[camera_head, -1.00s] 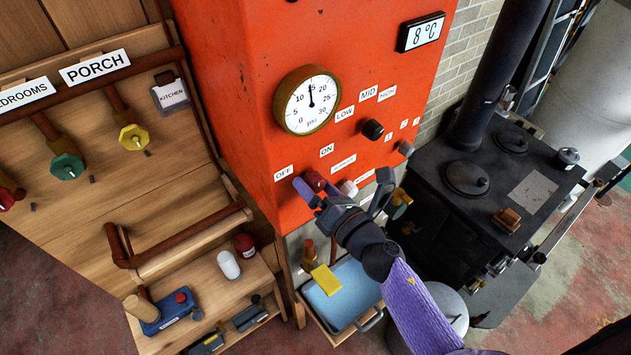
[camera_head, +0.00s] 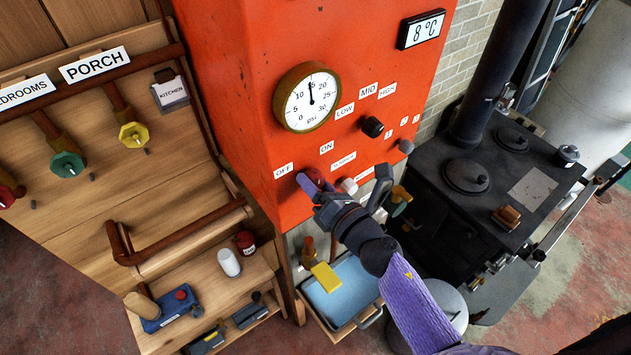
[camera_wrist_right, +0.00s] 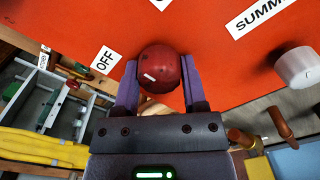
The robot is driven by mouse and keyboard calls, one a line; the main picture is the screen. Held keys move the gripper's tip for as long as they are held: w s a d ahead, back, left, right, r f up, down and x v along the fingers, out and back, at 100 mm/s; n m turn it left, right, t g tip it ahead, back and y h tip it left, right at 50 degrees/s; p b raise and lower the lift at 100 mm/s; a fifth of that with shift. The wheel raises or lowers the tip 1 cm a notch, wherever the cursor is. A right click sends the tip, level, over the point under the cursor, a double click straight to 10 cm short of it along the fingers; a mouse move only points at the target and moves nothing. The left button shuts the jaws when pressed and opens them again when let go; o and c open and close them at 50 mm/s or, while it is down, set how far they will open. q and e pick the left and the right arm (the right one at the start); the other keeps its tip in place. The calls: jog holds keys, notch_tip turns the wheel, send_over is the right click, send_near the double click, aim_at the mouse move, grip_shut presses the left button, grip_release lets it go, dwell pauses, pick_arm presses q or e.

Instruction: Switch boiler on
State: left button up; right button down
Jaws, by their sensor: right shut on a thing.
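The orange boiler (camera_head: 240,120) fills the middle of the head view. Its round red knob (camera_wrist_right: 160,72) sits low on the front panel, near the OFF label (camera_head: 283,171) and the ON label (camera_head: 326,147). A small white mark shows on the knob's face in the right wrist view. My right gripper (camera_head: 312,185) is shut on this knob, with one purple finger on each side of it; the hold is plain in the right wrist view (camera_wrist_right: 158,85). In the head view the gripper partly hides the knob. My left gripper is not in view.
A white knob (camera_head: 349,186) is close to the right of the gripper. A black knob (camera_head: 372,127) and a pressure gauge (camera_head: 308,97) are higher up. A black stove (camera_head: 440,190) stands at the right, a wooden valve board (camera_head: 80,200) at the left, a blue tray (camera_head: 340,295) below.

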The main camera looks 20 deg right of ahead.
jog(key=m+p, duration=0.1)
jog(key=m, duration=0.3)
jog(key=shift+r, duration=0.1)
jog(key=m+p, duration=0.1)
jog(key=m, duration=0.3)
jog(key=shift+r+m, duration=0.1)
jog(key=shift+m, duration=0.3)
jog(key=m+p, duration=0.1)
jog(key=m, duration=0.3)
jog(key=shift+m, duration=0.3)
jog(key=shift+m+p, duration=0.7)
jog(key=shift+m, duration=1.6)
jog(key=shift+c, duration=0.7)
grip_release()
